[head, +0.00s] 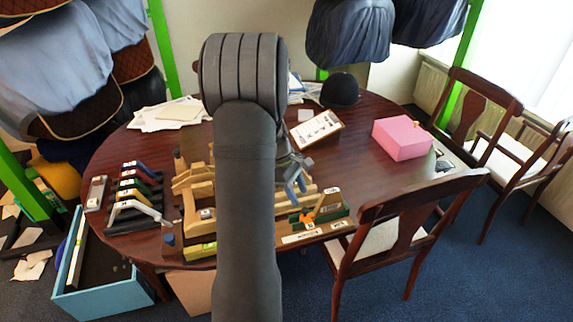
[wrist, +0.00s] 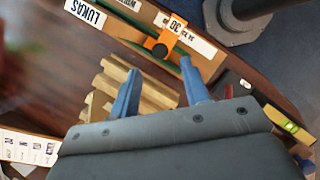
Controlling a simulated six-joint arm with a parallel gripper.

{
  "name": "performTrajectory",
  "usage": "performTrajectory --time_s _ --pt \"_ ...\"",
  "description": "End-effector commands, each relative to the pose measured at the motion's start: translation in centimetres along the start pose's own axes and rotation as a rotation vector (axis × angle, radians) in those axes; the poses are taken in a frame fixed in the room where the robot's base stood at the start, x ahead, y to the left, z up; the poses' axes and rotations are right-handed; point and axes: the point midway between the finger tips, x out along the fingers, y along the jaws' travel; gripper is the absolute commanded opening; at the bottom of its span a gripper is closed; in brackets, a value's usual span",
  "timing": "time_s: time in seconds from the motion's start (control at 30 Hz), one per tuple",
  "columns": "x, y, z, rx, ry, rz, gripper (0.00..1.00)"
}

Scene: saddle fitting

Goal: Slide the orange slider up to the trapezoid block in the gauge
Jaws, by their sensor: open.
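The orange slider (head: 308,216) sits on the green gauge (head: 338,214) at the front right of the table. In the wrist view the orange slider (wrist: 163,38) stands beyond my fingertips, next to a white strip marked 30. My gripper (head: 297,186) has blue fingers. It is open and empty above the wooden pieces, just behind the gauge. In the wrist view its fingers (wrist: 157,72) are spread apart, with the slider ahead of the gap and not touched. A pale block in the gauge shows small in the head view; I cannot make out its shape.
Wooden stepped pieces (wrist: 150,92) lie under my gripper. A rack of coloured pieces (head: 130,192) stands at the left, and a clipboard (head: 316,130) and a pink box (head: 402,138) stand farther back. A chair (head: 400,215) is close to the table's front right edge.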

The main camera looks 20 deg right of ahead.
Motion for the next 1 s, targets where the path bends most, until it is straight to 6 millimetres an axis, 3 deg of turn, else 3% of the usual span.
performTrajectory --time_s 0.03,0.3,0.5,0.67,1.0 --pt "-1.5 0.1 -0.1 0.000 0.003 0.005 0.42" --pt "-7.9 0.1 -0.1 0.000 0.002 0.004 0.42" --pt "-10.9 0.1 0.0 -0.001 0.001 0.002 0.42" --pt "-11.9 0.0 0.0 -0.002 0.000 0.001 0.42" --pt "-12.0 0.0 0.0 -0.001 0.000 0.000 0.42"
